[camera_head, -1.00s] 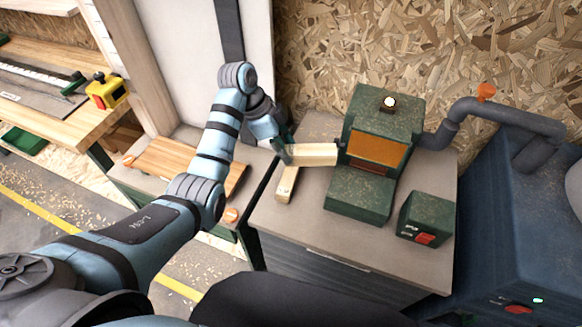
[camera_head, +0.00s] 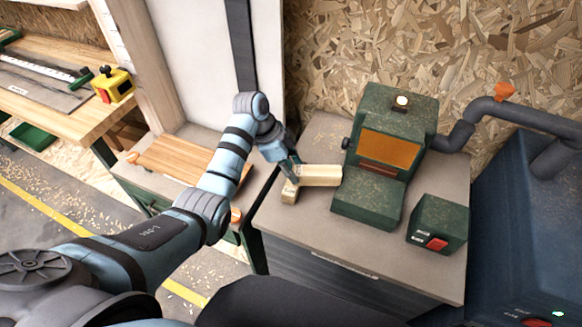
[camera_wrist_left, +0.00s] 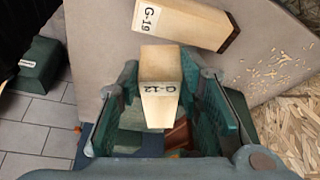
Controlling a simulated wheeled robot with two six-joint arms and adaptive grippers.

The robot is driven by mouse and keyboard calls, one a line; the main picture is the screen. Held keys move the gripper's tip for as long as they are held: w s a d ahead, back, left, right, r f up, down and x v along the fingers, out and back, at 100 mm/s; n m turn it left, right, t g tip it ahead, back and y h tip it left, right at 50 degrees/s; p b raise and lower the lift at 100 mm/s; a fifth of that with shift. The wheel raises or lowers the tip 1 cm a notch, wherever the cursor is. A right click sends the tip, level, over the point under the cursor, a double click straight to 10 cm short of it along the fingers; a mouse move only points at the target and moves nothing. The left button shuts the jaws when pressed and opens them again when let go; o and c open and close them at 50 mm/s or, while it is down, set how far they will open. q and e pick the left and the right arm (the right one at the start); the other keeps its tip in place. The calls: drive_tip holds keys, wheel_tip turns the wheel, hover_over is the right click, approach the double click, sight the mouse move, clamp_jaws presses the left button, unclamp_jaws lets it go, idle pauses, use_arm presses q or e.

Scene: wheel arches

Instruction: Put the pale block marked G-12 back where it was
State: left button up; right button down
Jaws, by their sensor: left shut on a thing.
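The pale block G-12 (camera_head: 320,175) is in my left gripper (camera_head: 291,172), its free end pointing right toward the green machine. In the left wrist view, block G-12 (camera_wrist_left: 158,105) shows its label between the fingers of my left gripper (camera_wrist_left: 160,118). A second pale block, G-19 (camera_wrist_left: 178,22), lies on the grey bench top with a dark end. In the head view G-19 (camera_head: 289,197) is partly hidden by the gripper and G-12. I cannot tell whether G-12 touches the bench. My right gripper is not in view.
The green machine (camera_head: 368,203) with an orange window stands on the grey bench top (camera_head: 320,235), close to G-12's free end. A green switch box (camera_head: 437,225) is to its right. A wooden board (camera_head: 180,160) lies on the left bench. Bare bench lies in front of the blocks.

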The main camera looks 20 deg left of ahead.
use_arm(q)
drive_tip(key=shift+f, duration=0.15)
drive_tip(key=o, duration=1.2)
drive_tip(key=shift+f, duration=0.1)
drive_tip(key=shift+c, duration=0.2)
drive_tip(key=p+v, duration=0.3)
drive_tip(key=v, duration=1)
drive_tip(key=shift+d+p, duration=0.2)
drive_tip(key=shift+p, duration=0.1)
